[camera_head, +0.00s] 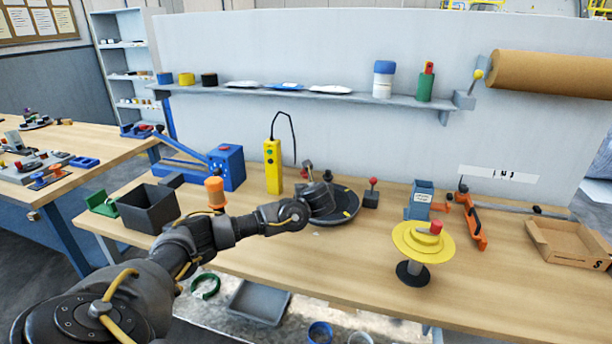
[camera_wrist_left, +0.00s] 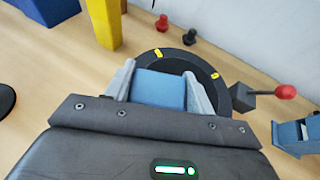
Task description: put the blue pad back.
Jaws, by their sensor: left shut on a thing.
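My left gripper (camera_head: 322,206) reaches over the black round turntable (camera_head: 352,212) with yellow marks. In the left wrist view my left gripper (camera_wrist_left: 161,80) is shut on a blue block-like pad (camera_wrist_left: 158,91), which sits between its two grey fingers. The turntable (camera_wrist_left: 232,72) shows behind and around the pad in that view. I cannot tell whether the pad touches the turntable. In the head view the pad is hidden by the gripper. My right gripper is not in view.
A yellow control box (camera_head: 272,166) and blue machine (camera_head: 226,167) stand left of the turntable. A red-knobbed lever (camera_head: 371,192) is close at its right. Farther right are a yellow reel (camera_head: 410,238) and cardboard tray (camera_head: 565,243). A wall shelf (camera_head: 330,96) holds flat packets, tape rolls and bottles.

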